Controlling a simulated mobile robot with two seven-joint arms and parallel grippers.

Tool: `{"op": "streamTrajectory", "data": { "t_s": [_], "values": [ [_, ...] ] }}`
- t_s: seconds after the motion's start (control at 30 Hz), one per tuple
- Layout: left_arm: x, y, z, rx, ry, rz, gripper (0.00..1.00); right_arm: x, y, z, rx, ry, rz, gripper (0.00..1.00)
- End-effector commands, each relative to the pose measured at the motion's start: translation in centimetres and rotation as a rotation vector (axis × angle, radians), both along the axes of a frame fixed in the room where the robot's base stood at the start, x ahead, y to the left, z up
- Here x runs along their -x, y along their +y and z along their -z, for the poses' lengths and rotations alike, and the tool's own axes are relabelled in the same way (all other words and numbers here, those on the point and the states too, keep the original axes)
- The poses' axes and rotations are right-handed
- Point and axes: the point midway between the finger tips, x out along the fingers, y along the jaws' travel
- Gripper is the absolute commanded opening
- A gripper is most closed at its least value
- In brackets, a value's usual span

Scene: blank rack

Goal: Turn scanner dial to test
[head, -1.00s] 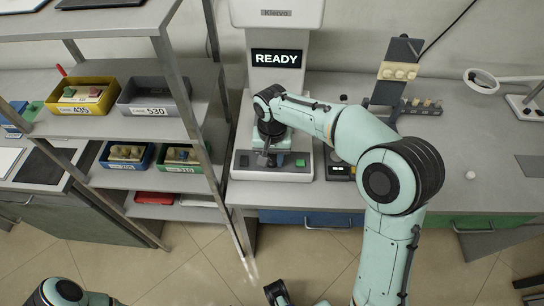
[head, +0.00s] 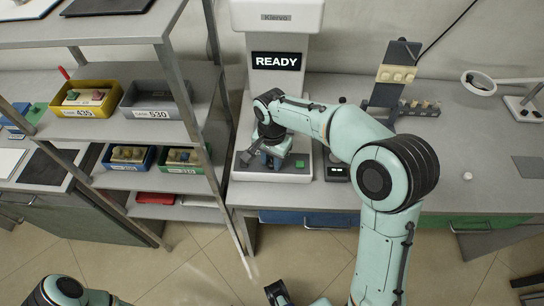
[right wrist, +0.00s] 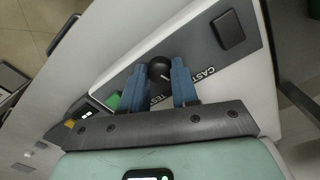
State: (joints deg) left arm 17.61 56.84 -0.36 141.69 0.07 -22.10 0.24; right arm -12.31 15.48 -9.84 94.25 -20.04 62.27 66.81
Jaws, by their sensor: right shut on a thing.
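The scanner (head: 289,90) stands on the bench, and its screen (head: 276,61) reads READY. In the right wrist view its dial (right wrist: 160,67) is a round black knob on a dark panel. The labels TEST (right wrist: 160,102) and CAST (right wrist: 201,77) show beside it. My right gripper (right wrist: 162,64) is shut on the dial, with a blue finger on each side. In the head view my right gripper (head: 264,158) hides the dial. I cannot tell which label the dial's mark points to.
A green button (head: 299,164) is on the scanner's front, right of my gripper. A metal shelf (head: 143,178) with several labelled bins stands close on the left. A small black device (head: 336,171) sits right of the scanner. The bench at the right is mostly clear.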

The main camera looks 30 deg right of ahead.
Motion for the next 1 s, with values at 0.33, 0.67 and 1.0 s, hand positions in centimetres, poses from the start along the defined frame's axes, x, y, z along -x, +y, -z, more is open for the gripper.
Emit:
{"op": "streamTrajectory", "data": {
  "t_s": [0.33,0.67,1.0],
  "values": [
    [-0.3,0.0,-1.1,0.001,-0.005,0.000,0.43,-0.1,0.0,-0.2,-0.001,-0.002,0.329,0.00],
    [-0.7,0.0,-2.1,0.001,-0.008,0.000,0.43,-0.1,0.0,-0.2,0.000,-0.002,0.643,0.00],
    [-1.0,0.0,-3.0,0.000,-0.012,0.000,0.43,-0.1,0.0,-0.2,0.000,-0.002,0.927,0.00]
  ]
}}
